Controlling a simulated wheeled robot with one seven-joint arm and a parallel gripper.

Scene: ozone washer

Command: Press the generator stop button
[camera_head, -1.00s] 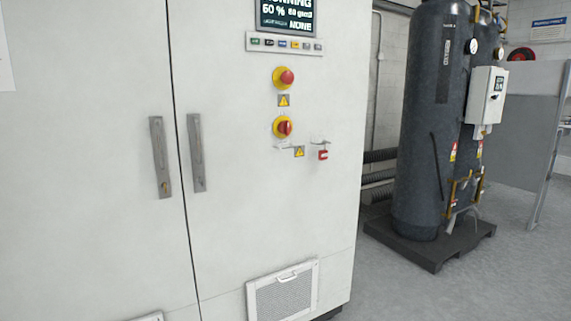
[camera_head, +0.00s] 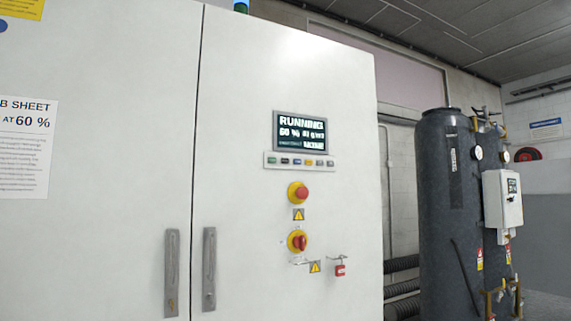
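The white generator cabinet (camera_head: 250,90) fills the left and middle of the view. Its display (camera_head: 301,132) reads RUNNING and 60 %. Below the display is a strip of several small coloured buttons (camera_head: 299,162); their labels are too small to read, so I cannot tell which is the stop button. Under the strip is a red mushroom button (camera_head: 299,194) on a yellow base. Below that is a red rotary switch (camera_head: 297,241) on a yellow plate. My gripper is not in view.
A red padlock (camera_head: 340,270) hangs right of the rotary switch. Two long door handles (camera_head: 172,273) flank the door seam. A job sheet (camera_head: 25,148) is on the left door. A dark tank (camera_head: 447,215) stands at the right, apart from the cabinet.

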